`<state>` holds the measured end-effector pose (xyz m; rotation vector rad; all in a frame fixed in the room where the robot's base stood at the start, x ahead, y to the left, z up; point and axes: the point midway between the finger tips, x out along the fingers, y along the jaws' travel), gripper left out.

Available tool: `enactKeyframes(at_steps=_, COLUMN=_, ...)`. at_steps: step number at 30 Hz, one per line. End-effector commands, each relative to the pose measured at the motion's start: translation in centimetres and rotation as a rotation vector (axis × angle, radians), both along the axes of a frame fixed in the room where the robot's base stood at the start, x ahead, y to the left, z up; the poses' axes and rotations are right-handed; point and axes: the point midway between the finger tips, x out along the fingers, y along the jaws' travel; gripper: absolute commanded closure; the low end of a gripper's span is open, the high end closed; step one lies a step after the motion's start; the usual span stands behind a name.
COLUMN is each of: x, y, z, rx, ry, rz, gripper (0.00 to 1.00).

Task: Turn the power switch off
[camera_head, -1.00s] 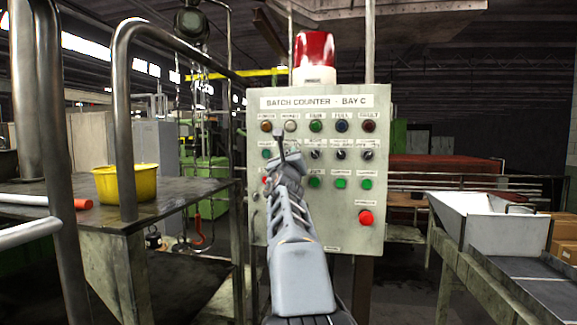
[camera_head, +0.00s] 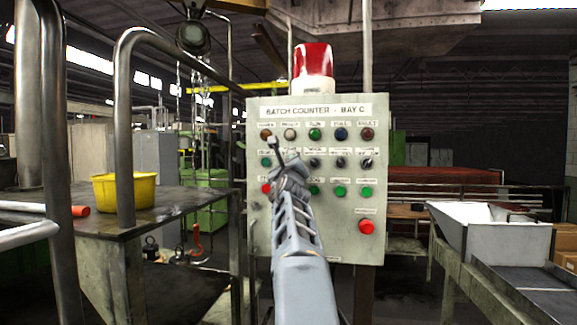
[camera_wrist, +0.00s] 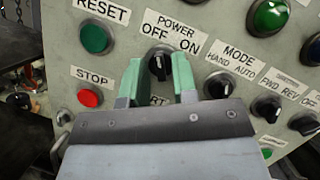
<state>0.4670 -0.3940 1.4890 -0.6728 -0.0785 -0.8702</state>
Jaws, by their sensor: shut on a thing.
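The power switch (camera_wrist: 158,66) is a black rotary knob under a label reading POWER, OFF and ON, on the grey control panel (camera_wrist: 225,60). My gripper (camera_wrist: 158,82) has its two green fingers on either side of this knob and is shut on it. The fingers partly cover the knob, and I cannot clearly tell which way its pointer is turned. In the head view, my gripper (camera_head: 276,160) reaches the left part of the panel (camera_head: 345,245) and hides the power switch.
Green RESET (camera_wrist: 95,38) and red STOP (camera_wrist: 89,98) buttons lie left of the fingers. The MODE knob (camera_wrist: 217,87) is close on the right. In the head view, a red mushroom button (camera_head: 366,227) sits low right, and a metal table (camera_head: 190,203) stands left.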

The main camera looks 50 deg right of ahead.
Motion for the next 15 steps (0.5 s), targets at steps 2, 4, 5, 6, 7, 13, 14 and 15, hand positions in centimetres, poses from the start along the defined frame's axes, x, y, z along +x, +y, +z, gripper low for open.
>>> enactKeyframes(at_steps=2, x=-0.11, y=0.08, z=0.32, rx=-0.006, ry=-0.004, rz=-0.002, gripper=0.68)
enactKeyframes(at_steps=4, x=-0.1, y=0.07, z=0.28, rx=-0.004, ry=-0.003, rz=-0.001, gripper=0.61)
enactKeyframes(at_steps=5, x=-0.09, y=0.07, z=0.25, rx=-0.004, ry=-0.003, rz=-0.001, gripper=0.59)
enactKeyframes(at_steps=6, x=-0.08, y=0.06, z=0.23, rx=-0.004, ry=-0.003, rz=-0.001, gripper=0.59)
enactKeyframes(at_steps=7, x=-0.07, y=0.05, z=0.21, rx=-0.003, ry=-0.002, rz=-0.001, gripper=0.59)
enactKeyframes(at_steps=13, x=-0.19, y=0.19, z=0.0, rx=-0.002, ry=-0.002, rz=-0.001, gripper=0.59)
enactKeyframes(at_steps=14, x=-0.3, y=0.32, z=-0.11, rx=-0.002, ry=-0.002, rz=-0.001, gripper=0.59)
enactKeyframes(at_steps=15, x=-0.55, y=0.58, z=-0.25, rx=-0.003, ry=-0.003, rz=-0.001, gripper=0.59)
